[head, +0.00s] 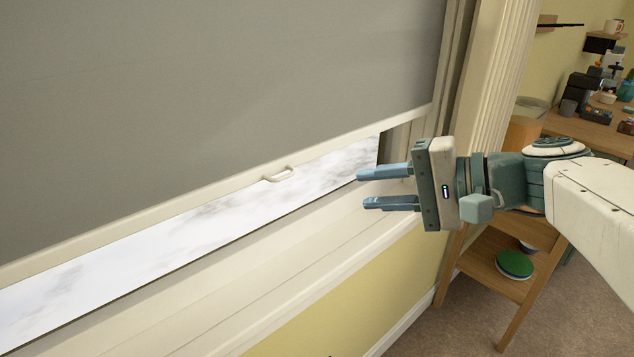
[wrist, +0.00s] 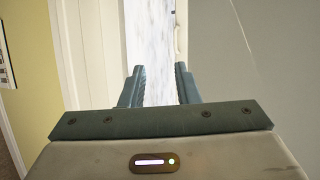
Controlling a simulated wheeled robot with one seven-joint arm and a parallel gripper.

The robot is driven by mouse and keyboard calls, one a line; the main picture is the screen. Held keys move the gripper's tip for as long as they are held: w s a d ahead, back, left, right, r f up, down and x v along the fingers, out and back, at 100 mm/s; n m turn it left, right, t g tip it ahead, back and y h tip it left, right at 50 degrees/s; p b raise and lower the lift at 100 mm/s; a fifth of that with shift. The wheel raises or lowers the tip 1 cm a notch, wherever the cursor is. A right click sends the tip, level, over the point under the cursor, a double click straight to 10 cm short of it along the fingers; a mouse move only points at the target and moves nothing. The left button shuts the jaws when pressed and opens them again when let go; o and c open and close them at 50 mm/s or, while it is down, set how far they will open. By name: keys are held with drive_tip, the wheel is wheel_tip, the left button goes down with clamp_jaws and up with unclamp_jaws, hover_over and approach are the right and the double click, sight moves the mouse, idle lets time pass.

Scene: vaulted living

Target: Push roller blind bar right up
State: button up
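The grey roller blind (head: 210,90) hangs over most of the window in the head view, with a strip of bright glass (head: 150,240) showing beneath it. Its cream bottom bar (head: 140,217) runs along the lower edge. A small cream pull handle (head: 278,173) sits on the bar. My gripper (head: 362,189) is open and empty, to the right of the handle and a little lower, apart from it. In the wrist view my gripper (wrist: 160,72) has its two fingers spread with nothing between them. The blind (wrist: 265,70) shows there on the right.
The window frame's right side (head: 490,80) stands close behind my gripper. The sill (head: 270,275) runs below the glass. A wooden stand (head: 520,260) with a green dish is at the lower right, and a cluttered desk (head: 590,130) lies beyond.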

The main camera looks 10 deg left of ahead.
sight(286, 177)
drive_tip(key=shift+y, duration=0.5)
drive_tip(key=x, duration=0.4)
drive_tip(key=r+x, duration=0.1)
drive_tip(key=x, duration=0.4)
drive_tip(key=w+x, duration=0.1)
drive_tip(key=x, duration=0.3)
drive_tip(key=shift+w+a+r, duration=0.1)
drive_tip(key=shift+a, duration=0.25)
clamp_jaws()
